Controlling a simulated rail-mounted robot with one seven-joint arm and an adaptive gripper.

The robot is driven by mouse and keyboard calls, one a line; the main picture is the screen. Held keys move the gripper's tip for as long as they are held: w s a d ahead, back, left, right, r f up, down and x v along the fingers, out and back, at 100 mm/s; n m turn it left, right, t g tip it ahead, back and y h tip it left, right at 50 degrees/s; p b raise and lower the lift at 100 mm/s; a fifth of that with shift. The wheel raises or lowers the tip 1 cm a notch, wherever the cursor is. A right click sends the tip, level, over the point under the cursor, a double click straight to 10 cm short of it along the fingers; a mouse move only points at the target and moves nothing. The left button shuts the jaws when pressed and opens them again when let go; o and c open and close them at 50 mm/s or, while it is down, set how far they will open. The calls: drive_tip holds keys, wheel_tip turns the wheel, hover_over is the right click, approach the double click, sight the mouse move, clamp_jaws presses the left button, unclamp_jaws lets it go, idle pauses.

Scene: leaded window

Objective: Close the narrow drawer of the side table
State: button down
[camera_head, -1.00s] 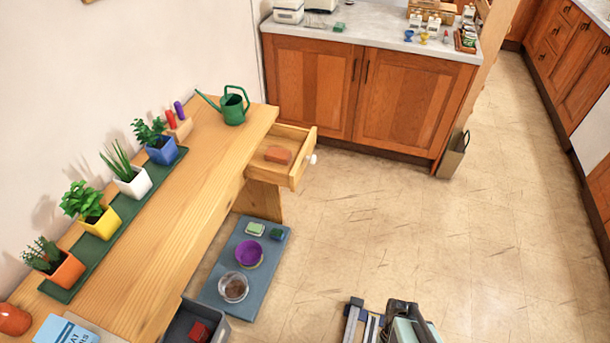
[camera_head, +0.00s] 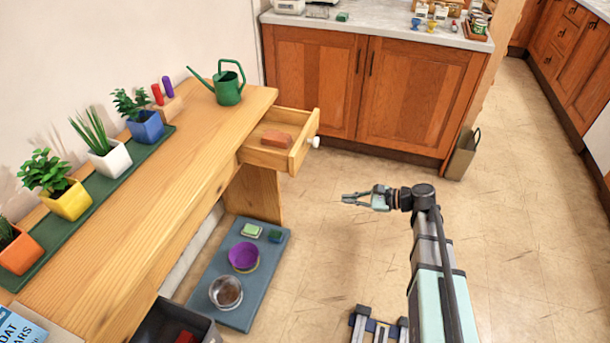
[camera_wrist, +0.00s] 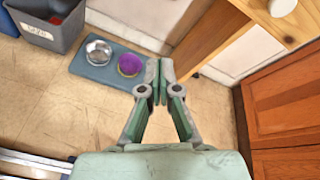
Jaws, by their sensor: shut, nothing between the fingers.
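The narrow drawer (camera_head: 276,157) stands pulled out from the far end of the wooden side table (camera_head: 190,180). It has a white round knob (camera_head: 314,142) on its front, and a reddish-brown block (camera_head: 277,139) lies inside it. In the wrist view the drawer's underside and front (camera_wrist: 275,18) show at the top right, with the knob (camera_wrist: 281,6) cut by the top edge. My gripper (camera_head: 346,198) is shut and empty, in front of the drawer and to its lower right, apart from it. It also shows in the wrist view (camera_wrist: 159,80).
A green watering can (camera_head: 229,84) and several potted plants stand on the table. A blue-grey mat (camera_head: 240,315) with bowls and a grey bin (camera_head: 165,325) are on the floor below. A wooden cabinet (camera_head: 365,90) stands behind. The floor right of the drawer is clear.

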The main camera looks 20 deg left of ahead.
wheel_tip(320, 180, up, 8)
drive_tip(key=w+a+m+y, duration=0.1)
drive_tip(key=w+m+y, duration=0.1)
drive_tip(key=m+y, duration=0.25)
drive_tip(key=m+p, duration=0.1)
approach(296, 163)
drive_tip(key=shift+h, duration=0.35)
drive_tip(key=a, duration=0.7)
drive_tip(key=shift+w+a+r, duration=0.1)
drive_tip(key=shift+w+r, duration=0.05)
drive_tip(key=shift+w, duration=0.1)
